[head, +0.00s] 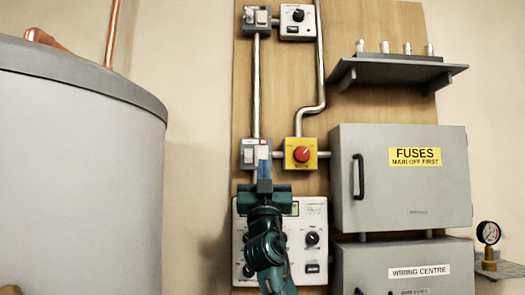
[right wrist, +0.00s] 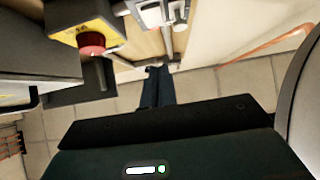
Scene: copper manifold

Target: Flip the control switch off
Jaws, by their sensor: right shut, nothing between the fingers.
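A grey box with two white rockers (head: 250,153) is mounted on the wooden board, left of the yellow box. No label for the control switch is readable, so I cannot tell which switch it is. My right gripper (head: 264,168) is shut and empty, its fingers pointing up in front of the lower right of this box. They hide part of the right rocker; I cannot tell whether they touch it. In the right wrist view the shut fingers (right wrist: 158,80) reach toward a white switch box (right wrist: 157,13). My left gripper is out of view.
A red knob (head: 302,154) on a yellow box is close on the right. A white control panel (head: 314,212) is partly behind my arm. Grey fuse (head: 395,195) and wiring (head: 440,254) boxes stand right. A large grey tank (head: 75,170) fills the left.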

